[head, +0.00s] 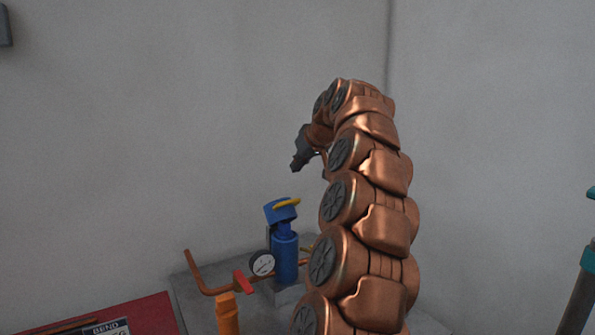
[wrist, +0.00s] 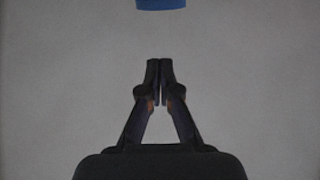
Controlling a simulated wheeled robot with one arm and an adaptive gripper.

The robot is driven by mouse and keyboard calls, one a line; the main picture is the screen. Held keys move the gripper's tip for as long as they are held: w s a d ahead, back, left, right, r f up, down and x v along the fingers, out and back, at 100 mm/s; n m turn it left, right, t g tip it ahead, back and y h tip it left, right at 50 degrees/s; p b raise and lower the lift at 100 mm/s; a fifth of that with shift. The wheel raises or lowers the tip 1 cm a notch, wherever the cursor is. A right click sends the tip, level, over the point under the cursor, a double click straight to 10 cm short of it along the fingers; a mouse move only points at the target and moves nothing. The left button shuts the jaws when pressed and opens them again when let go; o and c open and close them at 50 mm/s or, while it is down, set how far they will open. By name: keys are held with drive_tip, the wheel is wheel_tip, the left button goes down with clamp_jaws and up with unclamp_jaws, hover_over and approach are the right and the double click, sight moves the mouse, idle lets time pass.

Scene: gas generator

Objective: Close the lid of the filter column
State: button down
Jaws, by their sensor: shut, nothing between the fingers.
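The filter column (head: 286,258) is a blue upright cylinder on the grey bench in the head view. Its blue lid (head: 276,212), with a yellow handle (head: 287,202), stands tilted at the top of the column. My gripper (head: 296,168) is above the lid in the head view, pointing down and apart from it. In the wrist view my gripper (wrist: 159,62) is shut and empty, its fingertips together. A blue piece (wrist: 161,4), which looks like part of the lid or column, shows at the top edge of that view.
A pressure gauge (head: 262,263), copper pipe (head: 196,272), red valve handle (head: 243,281) and orange part (head: 227,314) stand left of the column. A red surface (head: 150,314) lies at lower left. Plain walls rise behind. The air around my gripper is clear.

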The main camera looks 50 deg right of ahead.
drive_tip(key=p, duration=0.2)
hover_over(291, 202)
drive_tip(key=w, duration=0.2)
wheel_tip(291, 202, down, 5)
drive_tip(key=shift+d+f, duration=0.4)
drive_tip(key=shift+f, duration=0.15)
drive_tip(key=shift+s+a+f+p, duration=0.2)
drive_tip(key=shift+s+f, duration=0.25)
drive_tip(key=shift+f, duration=0.3)
drive_tip(key=shift+s+a+f+p, duration=0.15)
drive_tip(key=shift+s+f, duration=0.3)
drive_tip(key=shift+f, duration=0.25)
drive_tip(key=shift+s+f, duration=0.1)
drive_tip(key=shift+f, duration=0.05)
